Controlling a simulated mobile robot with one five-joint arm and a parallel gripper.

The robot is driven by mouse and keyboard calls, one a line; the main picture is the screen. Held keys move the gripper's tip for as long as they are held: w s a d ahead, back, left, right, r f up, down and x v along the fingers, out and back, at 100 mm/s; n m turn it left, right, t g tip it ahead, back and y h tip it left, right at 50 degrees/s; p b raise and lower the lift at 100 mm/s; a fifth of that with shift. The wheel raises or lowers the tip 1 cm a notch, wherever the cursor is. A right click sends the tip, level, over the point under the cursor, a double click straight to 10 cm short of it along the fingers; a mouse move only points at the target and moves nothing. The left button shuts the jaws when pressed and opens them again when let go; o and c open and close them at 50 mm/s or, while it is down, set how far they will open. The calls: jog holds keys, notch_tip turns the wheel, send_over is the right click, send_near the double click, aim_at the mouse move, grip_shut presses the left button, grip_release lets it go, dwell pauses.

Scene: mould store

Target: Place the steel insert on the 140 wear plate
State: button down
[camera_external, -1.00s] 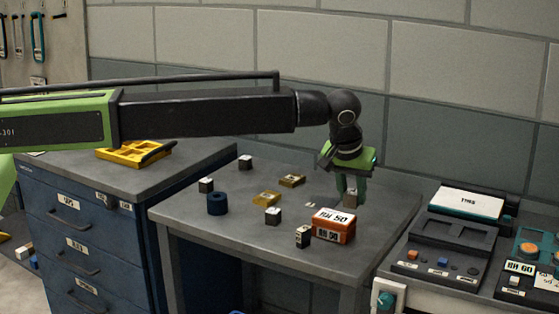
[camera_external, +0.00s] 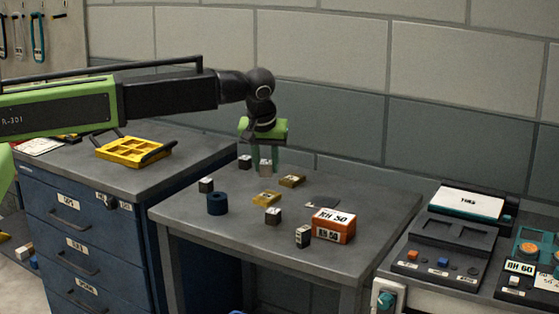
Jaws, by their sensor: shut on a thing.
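My gripper (camera_external: 265,162) is shut on a small grey block, the steel insert (camera_external: 265,171), above the back of the grey table. Two flat brass-coloured plates lie on the table: one (camera_external: 292,181) just right of and below the held block in the picture, the other (camera_external: 266,199) nearer the front. Their markings are too small to read, so I cannot tell which is the 140 wear plate. The held block appears apart from both plates.
Dark blocks with pale tops (camera_external: 206,185), (camera_external: 273,215), (camera_external: 303,236) and a dark blue ring (camera_external: 217,203) stand around the plates. An orange RH 50 box (camera_external: 333,226) stands at right. A yellow tray (camera_external: 134,151) sits on the blue cabinet. The table's right back is mostly clear.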

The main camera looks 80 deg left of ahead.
jog(key=b, duration=0.5)
send_over(268, 194)
jog(key=d, duration=0.2)
jog(key=f, duration=0.6)
jog(key=shift+s+a+f, duration=0.2)
jog(key=shift+s, duration=0.05)
jog(key=shift+a, duration=0.3)
notch_tip(268, 194, down, 4)
jog(key=b, duration=0.4)
jog(key=shift+f+b, duration=0.2)
jog(key=shift+b, duration=0.2)
jog(key=shift+r, duration=0.25)
jog(key=shift+f, duration=0.2)
jog(key=c, duration=1.1)
grip_release()
